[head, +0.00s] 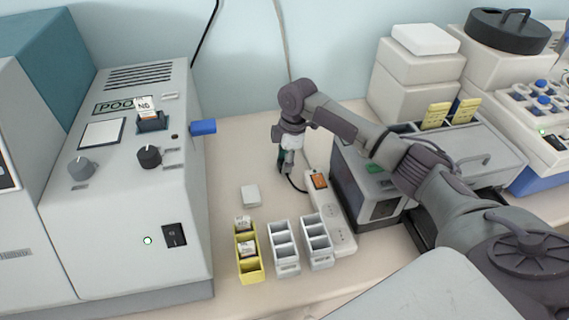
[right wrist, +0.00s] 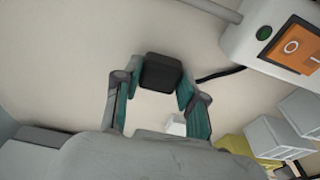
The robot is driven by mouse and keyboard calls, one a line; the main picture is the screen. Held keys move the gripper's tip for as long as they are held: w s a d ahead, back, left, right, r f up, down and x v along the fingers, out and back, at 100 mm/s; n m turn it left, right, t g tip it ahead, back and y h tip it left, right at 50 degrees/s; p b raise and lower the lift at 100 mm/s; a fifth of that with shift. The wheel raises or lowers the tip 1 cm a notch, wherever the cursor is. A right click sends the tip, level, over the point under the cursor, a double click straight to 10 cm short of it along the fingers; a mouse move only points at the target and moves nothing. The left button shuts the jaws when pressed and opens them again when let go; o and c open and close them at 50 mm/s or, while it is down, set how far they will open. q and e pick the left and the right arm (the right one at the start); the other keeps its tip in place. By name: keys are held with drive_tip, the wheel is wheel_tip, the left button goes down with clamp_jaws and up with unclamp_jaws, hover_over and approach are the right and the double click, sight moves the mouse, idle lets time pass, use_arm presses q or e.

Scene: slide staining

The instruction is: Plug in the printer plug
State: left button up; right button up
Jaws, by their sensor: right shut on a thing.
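My right gripper (head: 287,168) points down at the back of the bench, just left of the power strip's far end. In the right wrist view its fingers (right wrist: 160,88) are shut on a black plug (right wrist: 161,72). A black cable (right wrist: 219,75) runs beside the plug toward the strip. In the head view the plug is mostly hidden by the gripper. The white power strip (head: 341,239) lies on the bench with an orange switch (head: 320,181) at its far end and sockets toward the near end. The strip also shows in the right wrist view (right wrist: 237,42). My left gripper is out of view.
A yellow slide holder (head: 249,273) and two white holders (head: 284,262) (head: 318,254) stand left of the strip. A small white block (head: 250,195) lies behind them. A grey device (head: 350,185) stands right of the strip. A large machine (head: 110,240) fills the left.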

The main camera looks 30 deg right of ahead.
wheel_tip(320, 180, up, 9)
drive_tip(key=shift+f+b, duration=0.1)
drive_tip(key=shift+b, duration=0.7)
drive_tip(key=shift+r, duration=0.4)
